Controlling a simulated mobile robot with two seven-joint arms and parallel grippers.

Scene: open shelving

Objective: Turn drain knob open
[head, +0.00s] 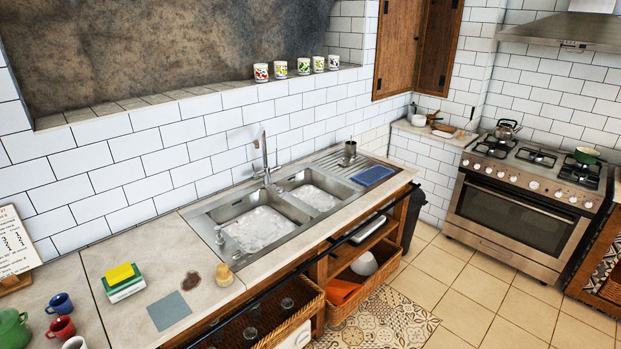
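A steel double sink is set in the counter, and its rim (203,222) shows in the head view. The left basin (262,228) and right basin (315,196) both hold whitish, foamy-looking contents, so their drains are hidden. A small metal fitting (219,236) stands at the left end of the sink; it may be the drain knob, but it is too small to tell its setting. A tall faucet (265,160) rises behind the basins. Neither of my grippers is in view.
A steel cup (350,151) and blue mat (373,176) are right. A rail (290,270) runs along the counter front. Tiled floor (470,290) is open.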

